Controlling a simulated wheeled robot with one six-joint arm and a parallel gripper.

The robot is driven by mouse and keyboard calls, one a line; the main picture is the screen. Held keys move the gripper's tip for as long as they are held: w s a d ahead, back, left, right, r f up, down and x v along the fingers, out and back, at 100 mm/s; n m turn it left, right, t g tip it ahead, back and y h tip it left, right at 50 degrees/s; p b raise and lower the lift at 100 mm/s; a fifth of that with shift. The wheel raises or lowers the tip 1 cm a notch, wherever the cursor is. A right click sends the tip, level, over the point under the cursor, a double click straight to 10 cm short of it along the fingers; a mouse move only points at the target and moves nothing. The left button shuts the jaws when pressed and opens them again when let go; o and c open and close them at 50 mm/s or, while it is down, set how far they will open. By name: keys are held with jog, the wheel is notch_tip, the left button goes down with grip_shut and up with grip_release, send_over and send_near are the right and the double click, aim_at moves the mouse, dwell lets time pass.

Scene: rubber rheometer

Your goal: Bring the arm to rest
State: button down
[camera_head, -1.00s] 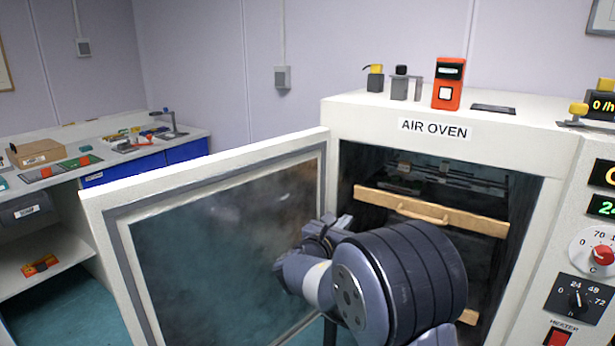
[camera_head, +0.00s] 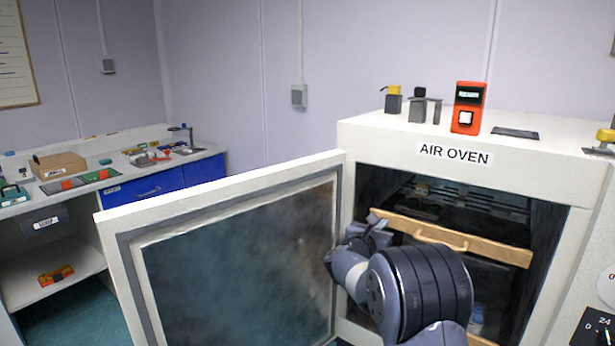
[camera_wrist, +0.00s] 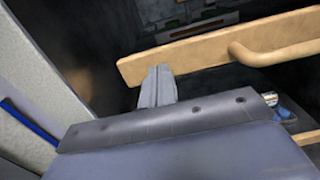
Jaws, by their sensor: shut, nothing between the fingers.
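My gripper shows in the wrist view (camera_wrist: 157,86), its two fingers shut together with nothing between them. In the head view my gripper (camera_head: 372,236) is at the mouth of the open air oven (camera_head: 378,137), partly hidden by my own arm. Its fingers appear close to the left end of a wooden drawer front or rack bar (camera_head: 490,248) inside the oven. That wooden front, with its handle, also shows just beyond the fingertips in the wrist view (camera_wrist: 190,54); I cannot tell if they touch.
The oven door (camera_head: 230,270) stands open to the left of my arm. An orange device (camera_head: 467,108) and small items sit on the oven top. A bench (camera_head: 200,155) with a cardboard box (camera_head: 58,166) and tools stands at the far left. A bluish object (camera_wrist: 285,114) lies below the wooden front.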

jog(key=shift+w+d, duration=0.15)
jog(key=shift+w, duration=0.1)
jog(key=shift+r, duration=0.1)
